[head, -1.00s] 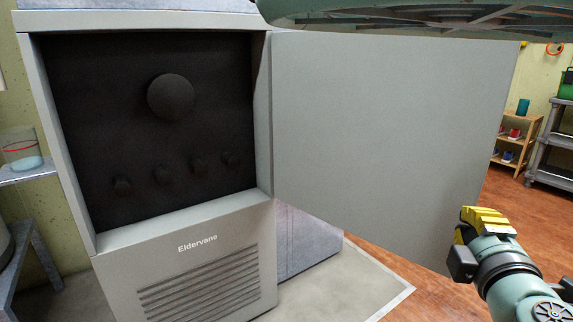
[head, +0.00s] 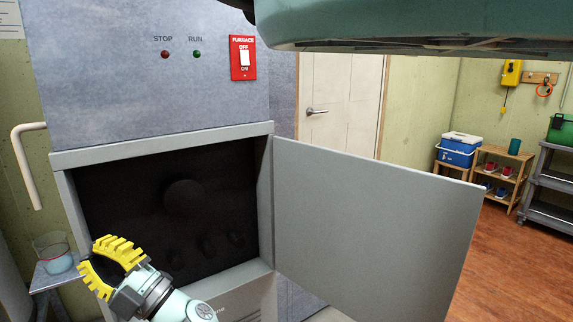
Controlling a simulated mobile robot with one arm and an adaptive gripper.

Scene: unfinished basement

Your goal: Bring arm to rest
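My gripper (head: 104,266) has yellow toothed fingers on a teal and black wrist. It is at the lower left of the head view, in front of the lower left of the furnace's dark opening. Its fingers curve around a dark gap, and nothing is clearly seen held between them. The grey furnace (head: 140,85) fills the left and middle. Its hinged grey door (head: 370,220) stands wide open to the right. A dark round knob shape (head: 184,197) and smaller shapes sit inside the opening.
A red furnace switch (head: 243,58) and STOP and RUN lights are on the upper panel. A glass beaker (head: 53,253) stands on a small shelf left of my gripper. A white door (head: 338,100), a wooden rack (head: 505,170) and a blue cooler (head: 458,150) are behind. Open wood floor (head: 500,265) lies at the right.

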